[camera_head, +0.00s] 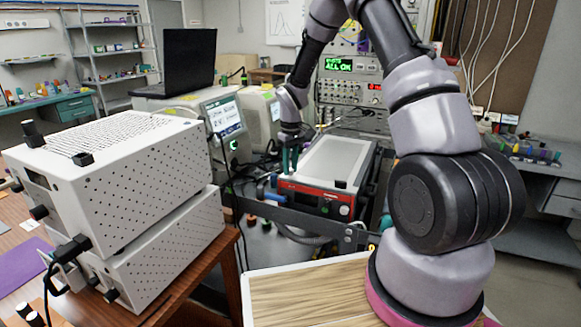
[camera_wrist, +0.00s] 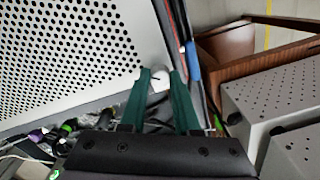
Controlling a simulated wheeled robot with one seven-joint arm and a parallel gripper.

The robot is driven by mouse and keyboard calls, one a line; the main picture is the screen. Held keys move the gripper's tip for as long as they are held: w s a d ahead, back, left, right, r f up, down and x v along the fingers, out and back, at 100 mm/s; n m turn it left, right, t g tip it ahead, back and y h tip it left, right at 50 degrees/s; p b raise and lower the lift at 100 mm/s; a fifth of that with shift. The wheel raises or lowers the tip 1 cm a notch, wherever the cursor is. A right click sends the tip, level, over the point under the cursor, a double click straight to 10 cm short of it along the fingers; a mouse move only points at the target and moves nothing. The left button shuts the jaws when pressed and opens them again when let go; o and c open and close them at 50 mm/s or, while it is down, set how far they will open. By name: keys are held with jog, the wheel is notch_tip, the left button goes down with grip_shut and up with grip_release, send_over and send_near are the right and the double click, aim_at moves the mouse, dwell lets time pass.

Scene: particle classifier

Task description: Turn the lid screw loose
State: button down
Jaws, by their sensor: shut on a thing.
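The device with a pale perforated lid (camera_head: 335,155) and a red front (camera_head: 300,189) stands in the middle of the head view. The lid (camera_wrist: 75,55) fills the upper left of the wrist view. My gripper (camera_head: 290,170) points down at the device's left edge. In the wrist view its green fingers (camera_wrist: 161,76) are closed around a small whitish round screw head (camera_wrist: 160,79) at the lid's edge. The screw is hidden behind the fingers in the head view. I cannot tell whether it has turned or lifted.
Two stacked white perforated boxes (camera_head: 125,180) stand on a wooden table at the left. A monitor unit (camera_head: 224,117) and a laptop (camera_head: 190,62) are behind. Cables and a dark rail (camera_head: 300,216) lie close in front of the device. A wood-topped surface (camera_head: 305,293) is in the foreground.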

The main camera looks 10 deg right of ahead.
aim_at(291, 169)
jog(key=shift+n, duration=2.3)
jog(key=c, duration=0.6)
grip_release()
jog(key=shift+r, duration=0.15)
notch_tip(291, 169, up, 10)
jog(key=shift+w+d+r, duration=0.1)
jog(key=shift+w+r, duration=0.05)
jog(key=shift+r, duration=0.1)
